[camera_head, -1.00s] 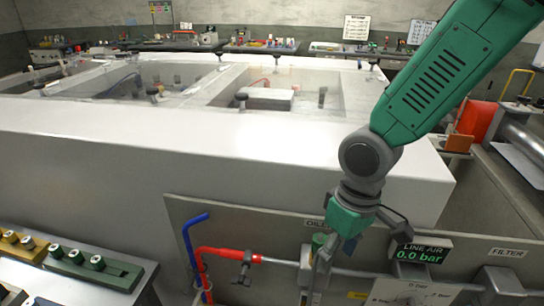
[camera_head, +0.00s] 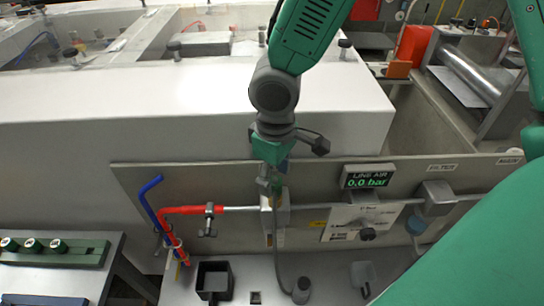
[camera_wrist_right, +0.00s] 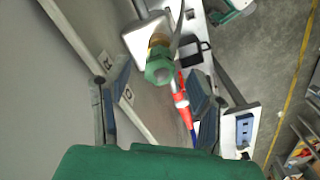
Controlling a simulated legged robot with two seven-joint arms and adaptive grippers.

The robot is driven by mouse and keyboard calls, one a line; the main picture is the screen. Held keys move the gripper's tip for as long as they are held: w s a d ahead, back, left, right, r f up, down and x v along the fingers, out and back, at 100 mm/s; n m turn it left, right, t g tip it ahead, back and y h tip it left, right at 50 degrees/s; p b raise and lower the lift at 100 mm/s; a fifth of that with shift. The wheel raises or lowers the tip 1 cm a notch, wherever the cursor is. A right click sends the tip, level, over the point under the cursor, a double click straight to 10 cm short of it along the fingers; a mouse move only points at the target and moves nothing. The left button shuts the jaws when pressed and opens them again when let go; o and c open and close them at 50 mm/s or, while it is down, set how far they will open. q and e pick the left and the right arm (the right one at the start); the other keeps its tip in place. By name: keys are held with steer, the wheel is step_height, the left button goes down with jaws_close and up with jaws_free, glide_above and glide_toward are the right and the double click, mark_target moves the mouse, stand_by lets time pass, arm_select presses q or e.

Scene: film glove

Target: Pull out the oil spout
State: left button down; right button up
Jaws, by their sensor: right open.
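In the right wrist view, a green cap with a brass-coloured ring (camera_wrist_right: 158,66) stands on a light grey block; I take it to be the oil spout. My right gripper (camera_wrist_right: 160,92) is open, with one finger on each side of the cap's line and nothing clasped. In the head view my right gripper (camera_head: 271,182) points down at the grey block (camera_head: 281,214) on the wall panel and hides the cap. I cannot tell whether the fingers touch it. My left gripper is not in view.
A red pipe with a valve (camera_head: 209,220) and a blue pipe (camera_head: 149,200) stand left of the block. The line air display (camera_head: 367,176) and a white dial plate (camera_head: 352,224) are to its right. A black open box (camera_head: 214,280) sits on the bench below.

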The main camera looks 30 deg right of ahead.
mark_target(275, 181)
steer(key=shift+d+f, duration=0.2)
steer(key=shift+f, duration=1.45)
steer(key=shift+a, duration=0.1)
jaws_close()
